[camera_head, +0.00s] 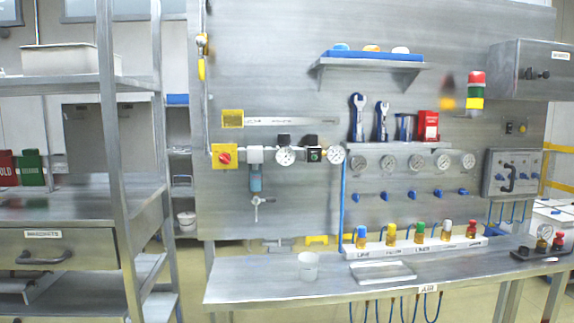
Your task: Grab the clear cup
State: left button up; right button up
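A pale, translucent cup (308,266) stands upright near the left part of the steel bench (260,290). Nothing touches it from the side. Neither of my grippers shows in the head view.
A flat clear tray (382,273) lies right of the cup, in front of a white strip (415,245) with several coloured valves. A gauge assembly (542,245) sits at the bench's right end. A steel shelf rack (120,150) stands at the left. The bench's front left is clear.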

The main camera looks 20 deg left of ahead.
aim_at(308, 267)
jog(key=i+l+u, duration=0.2)
jog(key=u, duration=0.25)
jog(key=i+l+u, duration=0.3)
jog(key=u, duration=0.2)
jog(key=i+l, duration=0.15)
jog(key=l, duration=0.2)
jog(key=i+l+u, duration=0.15)
jog(key=l, duration=0.2)
jog(key=i+l, duration=0.15)
jog(key=l, duration=0.25)
jog(key=u, duration=0.05)
